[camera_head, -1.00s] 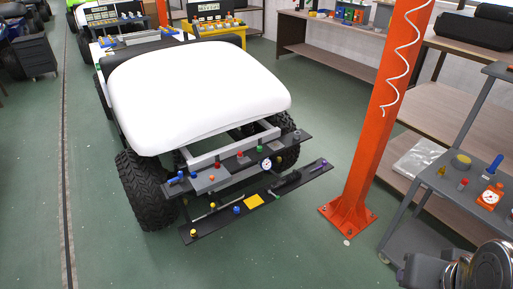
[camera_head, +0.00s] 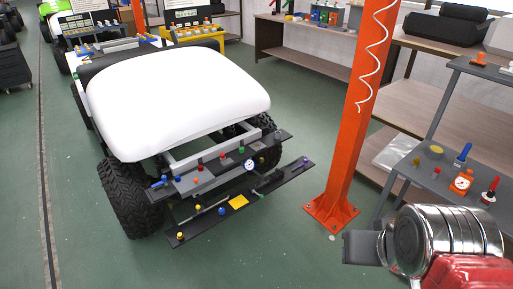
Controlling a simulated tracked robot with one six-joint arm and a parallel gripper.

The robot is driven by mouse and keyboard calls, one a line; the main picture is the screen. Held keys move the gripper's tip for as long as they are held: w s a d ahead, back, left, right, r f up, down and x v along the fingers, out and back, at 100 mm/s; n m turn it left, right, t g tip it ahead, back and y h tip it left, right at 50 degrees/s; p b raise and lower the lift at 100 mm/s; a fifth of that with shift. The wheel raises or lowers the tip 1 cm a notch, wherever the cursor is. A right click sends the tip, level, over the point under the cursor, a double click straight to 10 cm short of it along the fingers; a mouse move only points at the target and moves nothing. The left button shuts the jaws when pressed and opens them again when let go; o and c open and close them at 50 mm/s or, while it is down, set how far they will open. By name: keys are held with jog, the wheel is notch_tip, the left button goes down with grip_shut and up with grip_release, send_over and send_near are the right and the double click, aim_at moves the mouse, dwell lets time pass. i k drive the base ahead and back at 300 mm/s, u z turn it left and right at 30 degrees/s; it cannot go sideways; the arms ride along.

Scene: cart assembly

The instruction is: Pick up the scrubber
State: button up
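The gripper appears apart from the yellow piece. Its fingers cannot be made out, and I see nothing held in it.
Also on the cart are a blue-handled tool (camera_head: 462,156), an orange gauge (camera_head: 461,184) and a red-and-black tool (camera_head: 490,190). An orange post (camera_head: 350,130) stands left of the cart. A white-topped vehicle (camera_head: 175,95) stands at the left. Green floor is clear between vehicle and post.

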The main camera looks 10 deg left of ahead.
aim_at(482, 64)
jog(key=z, duration=0.15)
jog(key=i, duration=1.2)
jog(key=z, duration=0.8)
jog(key=i, duration=1.25)
jog(key=z, duration=0.55)
